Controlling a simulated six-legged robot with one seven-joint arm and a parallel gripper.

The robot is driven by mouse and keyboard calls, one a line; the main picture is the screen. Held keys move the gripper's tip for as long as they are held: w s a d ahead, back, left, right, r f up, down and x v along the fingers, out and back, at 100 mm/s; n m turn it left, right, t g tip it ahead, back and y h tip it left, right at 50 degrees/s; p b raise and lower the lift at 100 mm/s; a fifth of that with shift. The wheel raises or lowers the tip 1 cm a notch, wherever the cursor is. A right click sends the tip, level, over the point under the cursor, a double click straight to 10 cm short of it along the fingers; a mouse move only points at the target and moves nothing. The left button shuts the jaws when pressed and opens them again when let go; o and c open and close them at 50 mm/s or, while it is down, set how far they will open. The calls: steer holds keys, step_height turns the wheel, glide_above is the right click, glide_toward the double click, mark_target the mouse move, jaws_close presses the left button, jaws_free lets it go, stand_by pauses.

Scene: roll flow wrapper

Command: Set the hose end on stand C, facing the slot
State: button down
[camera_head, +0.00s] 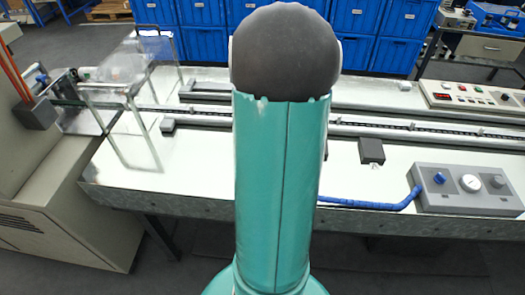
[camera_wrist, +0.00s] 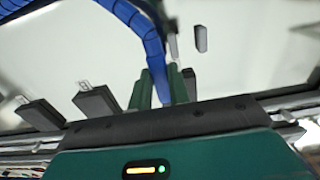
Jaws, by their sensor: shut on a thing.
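In the wrist view the blue segmented hose (camera_wrist: 148,40) comes down from the top to my gripper (camera_wrist: 164,90), whose green fingers are shut on it. The hose end is hidden between the fingers. Two dark blocks with small metal tabs, a nearer one (camera_wrist: 97,103) and a farther one (camera_wrist: 40,113), stand left of the fingers. In the head view, my arm hides the gripper. The hose (camera_head: 370,205) runs left from a grey control box (camera_head: 465,190) and passes behind my arm.
A rail (camera_head: 430,131) runs along the table. A clear guard frame (camera_head: 125,75) stands at left. A small grey block (camera_wrist: 201,38) lies near the hose.

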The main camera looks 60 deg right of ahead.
steer(key=shift+w+d, duration=0.95)
steer(key=shift+d, duration=0.45)
steer(key=shift+w+d, duration=0.9)
steer(key=shift+d, duration=0.5)
steer(key=shift+w+d, duration=0.95)
steer(key=shift+d, duration=0.45)
steer(key=shift+a+f, duration=0.1)
steer(key=shift+f, duration=0.05)
steer(key=shift+f, duration=2)
steer(key=shift+f, duration=0.35)
steer(key=c, duration=1.2)
jaws_free()
steer(key=shift+c, duration=0.2)
step_height(320, 180, up, 14)
